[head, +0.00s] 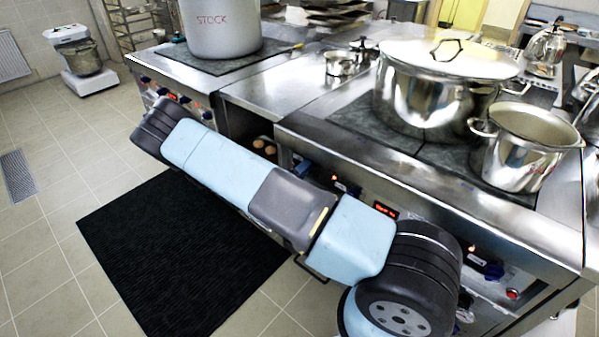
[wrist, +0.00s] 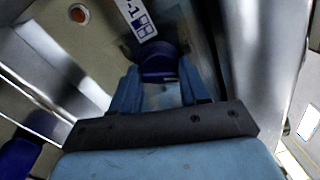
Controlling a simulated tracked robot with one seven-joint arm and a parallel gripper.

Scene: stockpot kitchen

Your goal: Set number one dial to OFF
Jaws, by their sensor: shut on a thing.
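In the wrist view, a dark blue dial (wrist: 158,68) stands on a worn metal panel. My gripper (wrist: 161,80) has one blue finger on each side of it and is shut on it. A white label (wrist: 139,18) beside the dial shows a "1" and small blue and white squares. The dial's pointer and any OFF mark cannot be made out. In the head view my arm reaches to the left along the stove fronts, and my gripper is hidden there.
A round orange-red light (wrist: 78,13) and another blue knob (wrist: 18,160) show in the wrist view. In the head view, a large steel pot (head: 430,100), a smaller pot (head: 522,150) and a STOCK pot (head: 220,30) stand on the stoves. A black mat (head: 170,260) lies on open floor.

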